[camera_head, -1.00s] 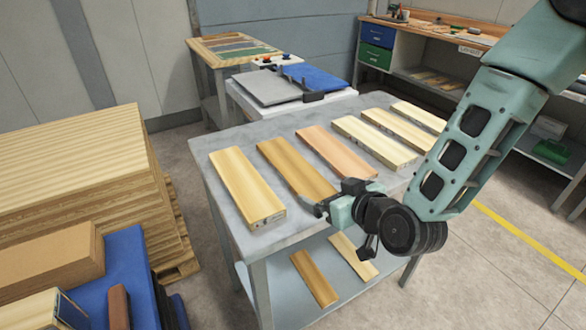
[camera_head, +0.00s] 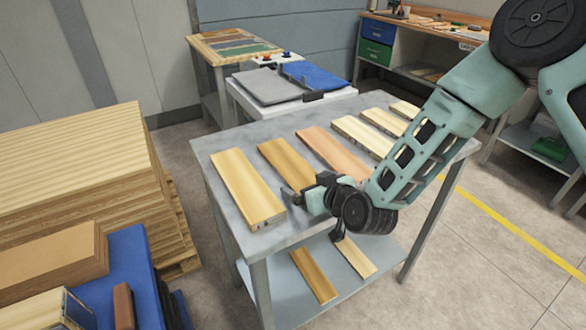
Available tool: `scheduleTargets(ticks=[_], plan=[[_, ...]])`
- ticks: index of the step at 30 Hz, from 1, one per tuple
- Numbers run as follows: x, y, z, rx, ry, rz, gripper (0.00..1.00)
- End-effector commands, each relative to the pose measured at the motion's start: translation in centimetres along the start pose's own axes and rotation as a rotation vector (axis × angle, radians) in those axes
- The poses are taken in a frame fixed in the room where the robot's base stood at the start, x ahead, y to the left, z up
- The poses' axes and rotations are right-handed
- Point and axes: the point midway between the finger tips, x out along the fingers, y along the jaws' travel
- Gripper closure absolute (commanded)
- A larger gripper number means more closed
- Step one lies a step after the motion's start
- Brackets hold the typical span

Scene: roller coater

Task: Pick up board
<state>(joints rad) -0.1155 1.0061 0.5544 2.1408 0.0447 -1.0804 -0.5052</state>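Several wooden boards lie in a row on the grey metal table (camera_head: 225,232). The leftmost is a pale yellow board (camera_head: 245,186). Beside it are a golden-brown board (camera_head: 283,160) and a pinkish board (camera_head: 330,150), then lighter boards such as a cream one (camera_head: 362,136), partly behind my arm. My gripper (camera_head: 288,196) is at the near end of the golden-brown board, just right of the pale yellow board's near end. Its fingers point left. They look apart with nothing visible between them, though they are small in the picture. Contact with a board cannot be told.
Two boards (camera_head: 313,275) lie on the lower shelf. Behind are a machine with a blue panel (camera_head: 320,76) and a workbench (camera_head: 440,35). Floor is clear at right.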

Motion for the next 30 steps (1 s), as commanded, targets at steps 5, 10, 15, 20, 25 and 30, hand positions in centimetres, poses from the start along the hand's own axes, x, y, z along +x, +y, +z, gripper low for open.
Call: scheduleTargets(ticks=[5, 10, 15, 20, 25, 30], plan=[[0.0, 0.0, 0.0, 0.0, 0.0, 0.0, 0.47], [0.0, 0.0, -0.1, 0.0, 0.002, 0.0, 0.55], [-0.1, 0.0, -0.2, 0.0, 0.003, 0.0, 0.54], [-0.4, 0.0, -1.1, -0.001, 0.004, 0.0, 0.54], [-1.2, 0.0, -3.2, -0.003, 0.007, 0.001, 0.54], [-2.4, 0.0, -6.0, -0.003, 0.007, 0.001, 0.54]])
